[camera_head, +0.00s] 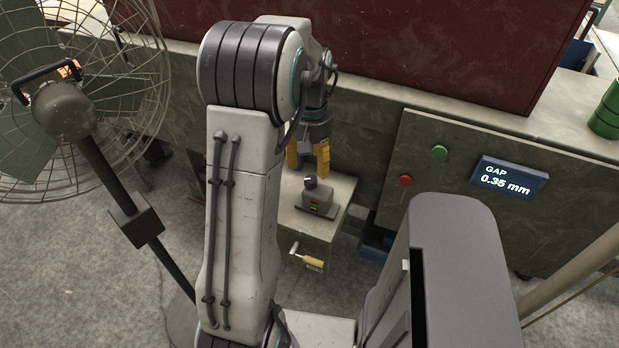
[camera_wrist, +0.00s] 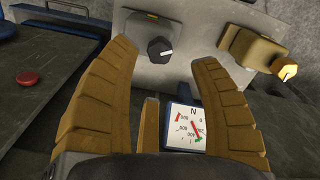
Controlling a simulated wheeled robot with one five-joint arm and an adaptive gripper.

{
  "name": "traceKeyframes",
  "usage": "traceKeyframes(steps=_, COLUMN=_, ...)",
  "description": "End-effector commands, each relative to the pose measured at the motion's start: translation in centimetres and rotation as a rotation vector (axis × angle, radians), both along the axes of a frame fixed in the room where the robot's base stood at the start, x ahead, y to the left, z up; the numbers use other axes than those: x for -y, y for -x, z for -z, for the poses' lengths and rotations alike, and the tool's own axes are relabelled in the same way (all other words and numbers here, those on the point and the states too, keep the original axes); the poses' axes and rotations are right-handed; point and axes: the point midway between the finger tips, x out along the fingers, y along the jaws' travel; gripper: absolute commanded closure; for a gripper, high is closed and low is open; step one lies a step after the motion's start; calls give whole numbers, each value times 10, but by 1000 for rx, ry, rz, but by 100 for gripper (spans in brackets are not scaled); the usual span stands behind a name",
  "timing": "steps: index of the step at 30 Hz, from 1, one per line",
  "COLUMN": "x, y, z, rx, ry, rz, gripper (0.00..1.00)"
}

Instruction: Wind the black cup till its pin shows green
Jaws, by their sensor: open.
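A small black cup (camera_head: 311,182) stands on a dark base on top of a pale pedestal (camera_head: 340,195). In the wrist view, a black knob with a white mark (camera_wrist: 160,49), which seems to be the same cup, is beyond the fingertips on a pale surface. I cannot make out a pin or its colour. My gripper (camera_head: 308,153) is open just above the cup, apart from it. Its tan fingers (camera_wrist: 168,52) are spread, with nothing gripped between them.
A dial marked N (camera_wrist: 184,126) shows between the fingers. A crank handle (camera_head: 307,258) sticks out from the pedestal's front. A fan (camera_head: 64,108) stands at left. At right, a panel carries green (camera_head: 439,152) and red buttons (camera_head: 405,181) and a display (camera_head: 508,180) reading GAP 0.35 mm.

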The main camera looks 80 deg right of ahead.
Motion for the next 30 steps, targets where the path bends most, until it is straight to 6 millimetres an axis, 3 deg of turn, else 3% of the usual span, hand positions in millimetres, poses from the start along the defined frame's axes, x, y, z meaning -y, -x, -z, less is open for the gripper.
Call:
traceKeyframes(steps=9, x=-1, y=0, z=40, rx=0, ry=-4, rz=0, gripper=43)
traceKeyframes(steps=15, x=-1, y=0, z=57, rx=0, ry=-2, rz=0, gripper=43)
traceKeyframes(steps=29, x=0, y=0, z=63, rx=0, ry=-1, rz=1, gripper=42)
traceKeyframes(steps=30, x=0, y=0, z=63, rx=0, ry=-1, rz=1, gripper=45)
